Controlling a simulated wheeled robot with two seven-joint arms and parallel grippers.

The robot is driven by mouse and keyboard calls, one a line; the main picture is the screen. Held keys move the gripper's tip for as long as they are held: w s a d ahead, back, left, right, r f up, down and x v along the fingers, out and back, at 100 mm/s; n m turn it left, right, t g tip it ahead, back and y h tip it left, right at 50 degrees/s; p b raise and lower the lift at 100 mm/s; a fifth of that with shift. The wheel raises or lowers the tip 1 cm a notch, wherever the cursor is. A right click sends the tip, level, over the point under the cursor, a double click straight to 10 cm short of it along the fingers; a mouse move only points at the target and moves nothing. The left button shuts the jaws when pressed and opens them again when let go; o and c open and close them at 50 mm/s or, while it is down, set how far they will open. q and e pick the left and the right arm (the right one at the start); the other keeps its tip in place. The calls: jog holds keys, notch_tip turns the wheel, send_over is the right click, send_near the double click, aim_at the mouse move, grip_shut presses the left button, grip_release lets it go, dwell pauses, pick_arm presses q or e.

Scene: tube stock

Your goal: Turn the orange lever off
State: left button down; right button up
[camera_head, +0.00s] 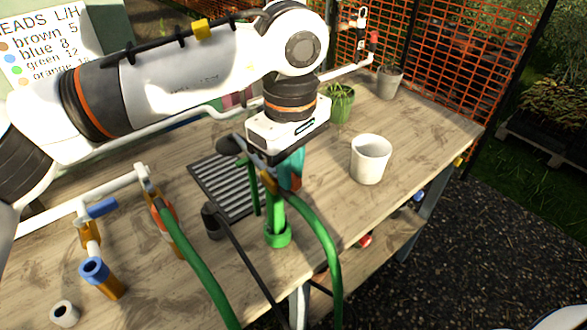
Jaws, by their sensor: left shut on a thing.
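An orange lever (160,214) sits on a tap below the white pipe at left, close to a green hose. Its exact turn is hard to tell. My left gripper (272,172) is over the middle of the table, well to the right of that lever. It points down and is shut on a green upright tube (277,213) with a wide green collar at its lower end. The gripper body partly hides the grip and a teal part (295,165) beside it. My right gripper is not in view.
A blue lever (102,208) is on the neighbouring tap, with a blue-topped tube (95,270) below. A black ribbed tray (215,185), white cup (371,160) and potted plant (340,103) stand nearby. Hoses (325,245) hang over the front edge. Bare wood (425,135) lies right.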

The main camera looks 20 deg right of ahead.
pick_arm(q)
jog(key=shift+s+a+m, duration=0.1)
jog(key=shift+a+m, duration=0.15)
jog(key=shift+m, duration=0.65)
jog(key=c, duration=1.4)
grip_release()
jog(key=shift+o, duration=0.2)
jog(key=shift+r, duration=0.1)
notch_tip(320, 180, up, 12)
jog(key=shift+b, duration=0.4)
jog(key=shift+s, duration=0.1)
